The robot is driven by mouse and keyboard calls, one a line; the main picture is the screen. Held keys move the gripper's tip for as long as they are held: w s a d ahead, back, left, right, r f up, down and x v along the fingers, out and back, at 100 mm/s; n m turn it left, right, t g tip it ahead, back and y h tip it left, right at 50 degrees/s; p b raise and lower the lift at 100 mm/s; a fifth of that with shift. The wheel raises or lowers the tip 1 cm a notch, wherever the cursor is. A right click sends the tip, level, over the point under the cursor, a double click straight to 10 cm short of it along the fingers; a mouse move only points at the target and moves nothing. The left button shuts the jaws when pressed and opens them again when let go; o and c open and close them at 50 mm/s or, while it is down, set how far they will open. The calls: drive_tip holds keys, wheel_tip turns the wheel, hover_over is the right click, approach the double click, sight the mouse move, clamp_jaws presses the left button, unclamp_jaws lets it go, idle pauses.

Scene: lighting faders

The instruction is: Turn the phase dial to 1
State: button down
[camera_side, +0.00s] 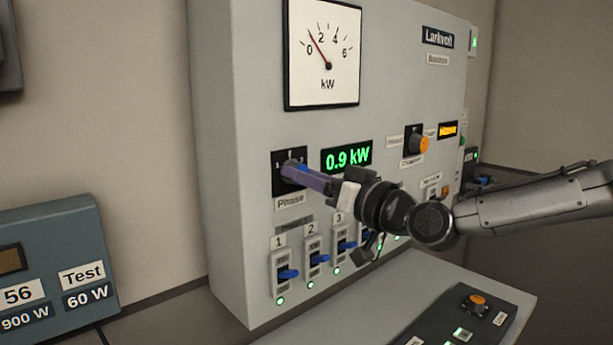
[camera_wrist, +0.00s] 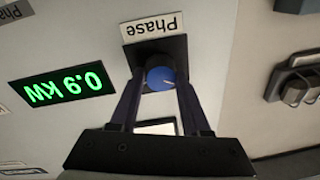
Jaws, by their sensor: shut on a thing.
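The phase dial (camera_wrist: 161,72) is a round blue knob on a black square plate (camera_side: 279,186), above a "Phase" label. In the wrist view, which shows the panel upside down, a short white mark on the knob points to the lower right. The plate's position marks are too small to read surely in the side view and are hidden in the wrist view. My gripper (camera_side: 298,171) reaches in from the right and is shut on the knob, one finger on each side. In the wrist view the fingers of my gripper (camera_wrist: 160,82) flank the knob; in the side view they mostly cover it.
A green display (camera_side: 347,157) beside the dial reads 0.9 kW, below a needle meter (camera_side: 323,55). Several blue switches (camera_side: 288,274) sit below. An orange knob (camera_side: 420,145) is to the right. A blue-grey box (camera_side: 55,265) stands at left.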

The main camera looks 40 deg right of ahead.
idle(0.5)
drive_tip(key=shift+c, duration=1.8)
unclamp_jaws()
drive_tip(key=s+f, duration=0.1)
drive_tip(key=s, duration=1.2)
drive_tip(key=shift+s+d, duration=0.35)
drive_tip(key=shift+s, duration=0.05)
drive_tip(key=shift+f, duration=0.1)
